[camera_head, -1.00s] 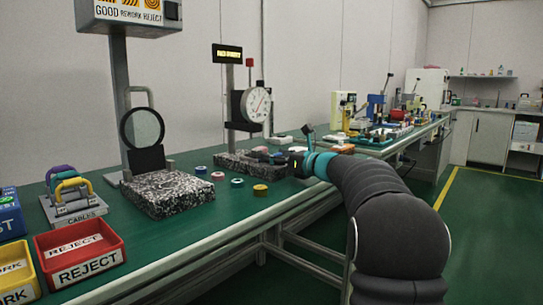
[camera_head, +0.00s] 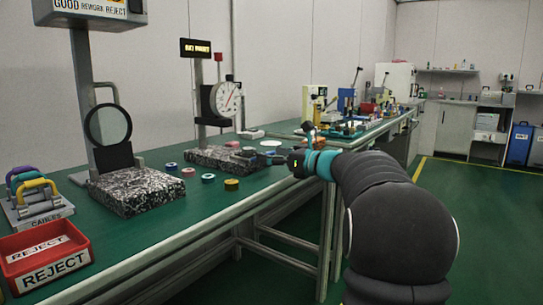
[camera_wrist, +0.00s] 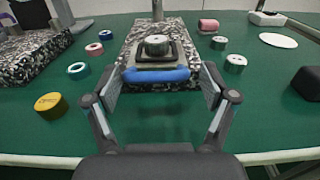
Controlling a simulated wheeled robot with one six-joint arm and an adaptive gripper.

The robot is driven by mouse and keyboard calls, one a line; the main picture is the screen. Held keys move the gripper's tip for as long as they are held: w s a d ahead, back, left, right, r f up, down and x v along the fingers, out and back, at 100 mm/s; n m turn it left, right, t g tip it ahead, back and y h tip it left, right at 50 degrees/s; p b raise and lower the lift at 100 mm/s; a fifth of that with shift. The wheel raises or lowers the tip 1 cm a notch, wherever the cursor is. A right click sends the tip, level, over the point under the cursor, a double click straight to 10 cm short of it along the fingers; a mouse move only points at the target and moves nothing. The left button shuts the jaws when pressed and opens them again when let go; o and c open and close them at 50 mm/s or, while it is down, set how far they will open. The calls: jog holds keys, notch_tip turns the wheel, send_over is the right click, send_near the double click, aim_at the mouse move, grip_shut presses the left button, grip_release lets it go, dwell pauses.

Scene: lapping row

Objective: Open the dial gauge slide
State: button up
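The dial gauge (camera_head: 226,98) stands on a post over a speckled granite base (camera_head: 205,157), left of my arm. In the wrist view, the slide (camera_wrist: 157,62) lies on the granite base (camera_wrist: 133,47) with a round metal part (camera_wrist: 157,44) on it. A blue handle bar (camera_wrist: 156,76) crosses its near end. My gripper (camera_wrist: 161,82) is open, one finger on each side of the blue handle, with gaps showing. Nothing is held. In the head view the fingers and handle are too small or hidden to judge.
Coloured rings and discs, including a yellow one (camera_wrist: 51,105), lie on the green bench (camera_wrist: 90,125) both sides of the granite base. A dark object (camera_wrist: 307,84) sits at the right. Another granite stand (camera_head: 135,190) and a red reject bin (camera_head: 45,262) are left.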

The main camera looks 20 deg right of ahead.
jog(key=shift+a, duration=0.2)
jog(key=v, duration=1.2)
jog(key=shift+d, duration=0.1)
